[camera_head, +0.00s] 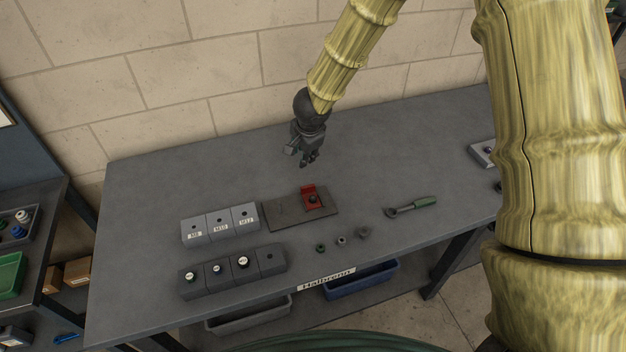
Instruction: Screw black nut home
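A red bracket (307,190) stands on a flat grey-brown plate (278,214) near the middle of the bench. A small dark part (313,199) sits on the bracket's base; I cannot tell whether it is the black nut or a bolt end. Several loose nuts lie on the bench in front of the plate: a dark greenish one (320,248), a lighter grey one (341,240) and a larger dark grey one (363,233). My gripper (307,162) hangs above the bench behind the bracket, apart from it. Its fingers are small here, and nothing shows between them.
Grey blocks labelled M8, M10 and M12 (219,231) stand left of the plate. A row of blocks with round pieces (230,276) stands in front of them. The back of the bench (200,176) is clear.

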